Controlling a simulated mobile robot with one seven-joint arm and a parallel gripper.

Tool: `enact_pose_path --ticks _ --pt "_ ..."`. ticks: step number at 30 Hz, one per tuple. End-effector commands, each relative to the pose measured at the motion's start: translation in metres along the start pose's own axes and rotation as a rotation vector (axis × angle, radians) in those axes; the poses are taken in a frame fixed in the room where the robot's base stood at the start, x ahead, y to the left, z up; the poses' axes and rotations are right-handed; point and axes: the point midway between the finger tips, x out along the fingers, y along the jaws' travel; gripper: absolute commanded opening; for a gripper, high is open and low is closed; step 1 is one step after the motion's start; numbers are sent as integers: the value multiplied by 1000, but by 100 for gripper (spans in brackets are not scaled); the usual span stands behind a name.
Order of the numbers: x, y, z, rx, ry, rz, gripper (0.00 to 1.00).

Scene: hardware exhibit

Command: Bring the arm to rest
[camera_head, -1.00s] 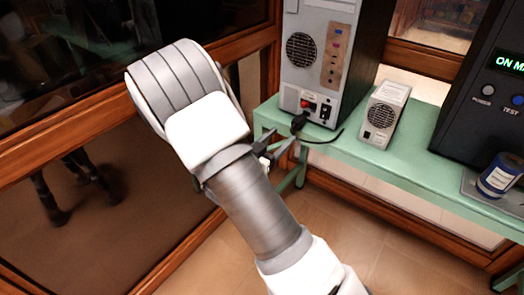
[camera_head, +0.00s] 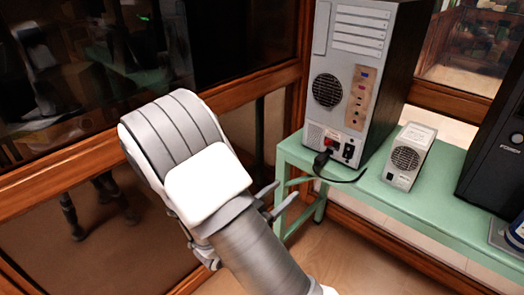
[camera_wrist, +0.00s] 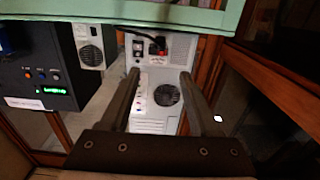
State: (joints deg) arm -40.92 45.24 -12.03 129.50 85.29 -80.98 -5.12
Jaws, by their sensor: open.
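My gripper (camera_head: 279,198) is open, with its two fingers spread and nothing between them. In the wrist view, which is upside down, its fingers (camera_wrist: 160,77) point toward the back of a grey computer tower (camera_wrist: 159,102). In the head view the tower (camera_head: 352,85) stands on a green bench (camera_head: 450,205), up and right of the fingers. A black power plug (camera_head: 322,158) with a cable is at the tower's lower back, beside a red switch (camera_head: 331,140). The plug is apart from my fingers in the picture. I cannot tell how deep it sits.
A small grey box with a fan (camera_head: 407,157) stands right of the tower. A dark cabinet (camera_head: 495,150) and a blue can (camera_head: 518,230) are farther right. Wood-framed glass (camera_head: 60,185) runs close along my arm's left. Open floor (camera_head: 350,255) lies below the bench.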

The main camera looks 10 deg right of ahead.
Motion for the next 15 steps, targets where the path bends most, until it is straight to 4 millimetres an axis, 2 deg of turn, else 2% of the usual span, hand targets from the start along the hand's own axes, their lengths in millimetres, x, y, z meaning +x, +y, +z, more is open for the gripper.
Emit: enact_pose_path --ticks 4,7,11,15 --pt "2 -4 -1 17 -30 -13 62" --pt "8 -14 -2 61 -114 -51 62" --pt "12 -38 -8 144 -285 -154 62" --pt "7 -63 -25 216 -464 -297 62"
